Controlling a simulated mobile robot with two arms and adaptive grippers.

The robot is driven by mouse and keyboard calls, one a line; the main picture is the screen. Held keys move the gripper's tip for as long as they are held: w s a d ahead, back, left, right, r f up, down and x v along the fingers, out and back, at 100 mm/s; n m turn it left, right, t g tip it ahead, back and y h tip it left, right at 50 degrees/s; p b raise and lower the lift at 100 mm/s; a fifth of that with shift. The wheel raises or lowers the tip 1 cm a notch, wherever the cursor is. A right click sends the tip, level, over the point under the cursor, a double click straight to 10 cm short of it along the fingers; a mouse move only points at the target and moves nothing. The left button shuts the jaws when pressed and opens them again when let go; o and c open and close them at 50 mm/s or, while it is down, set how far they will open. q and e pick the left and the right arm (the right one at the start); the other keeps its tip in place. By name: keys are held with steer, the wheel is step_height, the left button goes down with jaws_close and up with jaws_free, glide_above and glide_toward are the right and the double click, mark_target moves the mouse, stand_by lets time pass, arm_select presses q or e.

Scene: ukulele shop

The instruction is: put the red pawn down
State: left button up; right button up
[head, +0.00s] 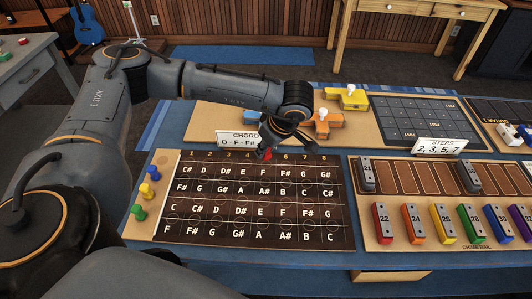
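The red pawn (267,154) is at the top edge of the dark fretboard chart (255,238), near columns 4 and 5. It is small and partly covered by my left gripper (286,143), whose arm reaches in from the left. One dark finger comes down right at the pawn, and another dark part spreads to the right of it. I cannot tell whether the fingers grip the pawn, or whether the pawn touches the board. My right gripper is not in view.
Green, blue and yellow pawns (149,190) stand on the chart's left margin. Coloured chime bars (413,219) and a steps card (441,147) are to the right.

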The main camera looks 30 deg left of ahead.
arm_select(q)
glide_above(263, 162)
steer(key=d, duration=0.1)
steer(key=f, duration=0.5)
steer(key=shift+s+d+f+p, duration=0.1)
steer(key=shift+s+d+p, duration=0.1)
steer(key=shift+p, duration=0.15)
step_height(263, 162, down, 2)
steer(key=shift+f+p, duration=0.1)
steer(key=shift+p, duration=0.45)
steer(key=shift+w+f, duration=0.1)
steer(key=shift+f, duration=0.55)
steer(key=o, duration=0.9)
steer(key=shift+c, duration=0.2)
